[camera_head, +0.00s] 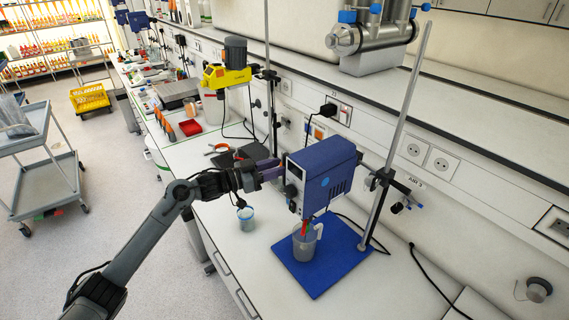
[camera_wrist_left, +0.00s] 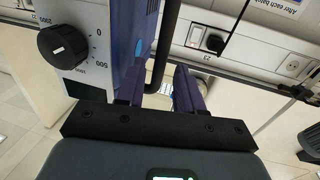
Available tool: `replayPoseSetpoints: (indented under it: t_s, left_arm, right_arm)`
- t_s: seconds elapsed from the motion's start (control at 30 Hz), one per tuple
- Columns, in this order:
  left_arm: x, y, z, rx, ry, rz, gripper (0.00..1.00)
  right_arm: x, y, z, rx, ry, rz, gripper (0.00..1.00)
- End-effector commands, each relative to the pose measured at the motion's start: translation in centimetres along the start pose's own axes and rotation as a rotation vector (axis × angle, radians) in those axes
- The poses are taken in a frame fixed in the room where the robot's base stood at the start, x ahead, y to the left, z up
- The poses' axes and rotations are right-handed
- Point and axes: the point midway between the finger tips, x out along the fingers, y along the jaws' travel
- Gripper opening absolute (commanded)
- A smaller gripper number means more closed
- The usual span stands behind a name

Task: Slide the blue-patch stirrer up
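The blue stirrer (camera_head: 322,178) carries a light-blue round patch on its side and hangs from a clamp on a tilted-looking metal stand rod (camera_head: 400,110). Its red-tipped shaft reaches into a grey jug (camera_head: 304,243) on a blue base plate (camera_head: 338,262). My left gripper (camera_head: 275,168) is at the stirrer's left rear side. In the left wrist view, the stirrer's dial face (camera_wrist_left: 75,45) is at the upper left. My right gripper is out of view.
A yellow stirrer (camera_head: 227,77) stands farther back on its own rod. A small blue-rimmed cup (camera_head: 246,218) is on the bench left of the plate. A black cable (camera_head: 435,280) runs right of the plate. Wall sockets (camera_head: 427,156) line the back.

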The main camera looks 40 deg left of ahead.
Motion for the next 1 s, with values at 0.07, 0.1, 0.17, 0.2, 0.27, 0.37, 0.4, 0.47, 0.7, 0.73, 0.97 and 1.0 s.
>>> replayPoseSetpoints:
  t_s: [0.07,0.1,0.17,0.2,0.27,0.37,0.4,0.47,0.7,0.73,0.97,1.0]
  left_arm:
    - [1.2,0.0,-0.3,-0.002,0.003,0.001,0.36]
    - [1.6,0.0,-0.2,-0.001,0.002,0.001,0.36]
    - [2.2,0.0,-0.2,-0.001,0.003,-0.001,0.36]
    - [2.6,0.0,-0.1,-0.001,0.002,0.000,0.36]
    - [3.0,0.0,-0.1,-0.001,0.002,0.000,0.36]
    - [3.5,0.0,0.0,-0.001,0.001,0.000,0.36]
    - [3.6,0.1,0.0,0.000,0.000,0.000,0.36]
    - [3.7,0.1,0.0,0.001,0.000,0.001,0.36]
    - [3.7,0.1,0.0,0.001,0.000,0.001,0.36]
    - [3.7,0.1,0.0,0.000,0.000,0.000,0.32]
    - [3.7,0.1,0.0,0.000,0.000,0.001,0.00]
    - [3.7,0.1,0.0,0.000,0.000,0.001,0.00]
  right_arm:
    - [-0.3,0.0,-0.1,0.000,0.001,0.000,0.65]
    - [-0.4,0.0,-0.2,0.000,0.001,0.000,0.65]
    - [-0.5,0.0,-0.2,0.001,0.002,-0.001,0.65]
    - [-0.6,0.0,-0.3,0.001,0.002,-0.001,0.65]
    - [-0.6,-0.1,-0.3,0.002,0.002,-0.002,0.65]
    - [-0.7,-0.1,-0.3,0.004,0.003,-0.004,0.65]
    - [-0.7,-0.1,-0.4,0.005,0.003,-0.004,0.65]
    - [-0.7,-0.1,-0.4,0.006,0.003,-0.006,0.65]
    - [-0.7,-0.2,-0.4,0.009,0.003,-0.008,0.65]
    - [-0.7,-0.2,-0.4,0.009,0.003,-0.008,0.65]
    - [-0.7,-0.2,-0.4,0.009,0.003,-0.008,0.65]
    - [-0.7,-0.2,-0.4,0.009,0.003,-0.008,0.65]
